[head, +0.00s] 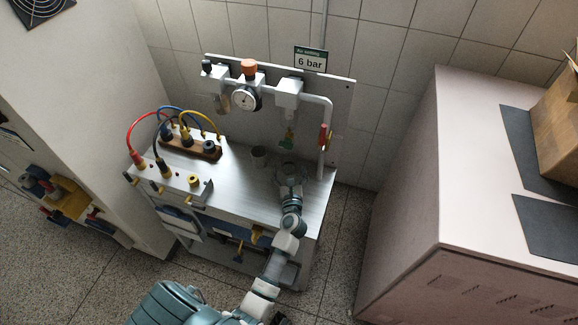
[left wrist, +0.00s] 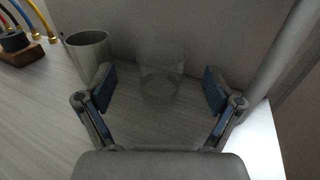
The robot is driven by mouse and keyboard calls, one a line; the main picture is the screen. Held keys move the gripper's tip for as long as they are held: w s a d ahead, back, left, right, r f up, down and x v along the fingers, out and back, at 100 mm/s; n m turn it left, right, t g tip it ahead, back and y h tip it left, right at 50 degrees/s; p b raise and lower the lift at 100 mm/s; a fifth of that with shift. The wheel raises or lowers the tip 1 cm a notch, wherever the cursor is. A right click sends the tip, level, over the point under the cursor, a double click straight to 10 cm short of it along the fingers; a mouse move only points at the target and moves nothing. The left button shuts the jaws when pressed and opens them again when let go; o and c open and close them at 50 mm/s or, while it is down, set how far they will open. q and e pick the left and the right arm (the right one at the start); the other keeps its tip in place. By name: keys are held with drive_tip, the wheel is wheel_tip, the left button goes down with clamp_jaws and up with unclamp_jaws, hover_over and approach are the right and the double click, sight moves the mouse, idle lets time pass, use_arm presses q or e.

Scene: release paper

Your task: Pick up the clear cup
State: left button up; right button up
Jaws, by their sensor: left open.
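The clear cup (left wrist: 163,84) stands upright on the light bench top and is faint and see-through in the left wrist view. My left gripper (left wrist: 158,92) is open, with one finger to each side of the cup in the picture. I see no finger touching it, and I cannot tell whether the cup is fully between the fingers or just beyond them. In the head view my left gripper (head: 289,173) is over the right part of the bench top. I cannot make out the clear cup clearly there. My right gripper is not in view.
A grey metal cup (left wrist: 88,52) stands left of the clear cup; it also shows in the head view (head: 259,157). A wooden block with cables (head: 190,146) is further left. A white vertical pipe (head: 327,145) and a back panel (head: 262,122) bound the right and rear.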

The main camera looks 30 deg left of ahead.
use_arm(q)
drive_tip(key=x, duration=0.4)
drive_tip(key=shift+w+f, duration=0.1)
drive_tip(key=shift+w, duration=0.3)
drive_tip(key=shift+w+a, duration=0.2)
drive_tip(key=c, duration=1.1)
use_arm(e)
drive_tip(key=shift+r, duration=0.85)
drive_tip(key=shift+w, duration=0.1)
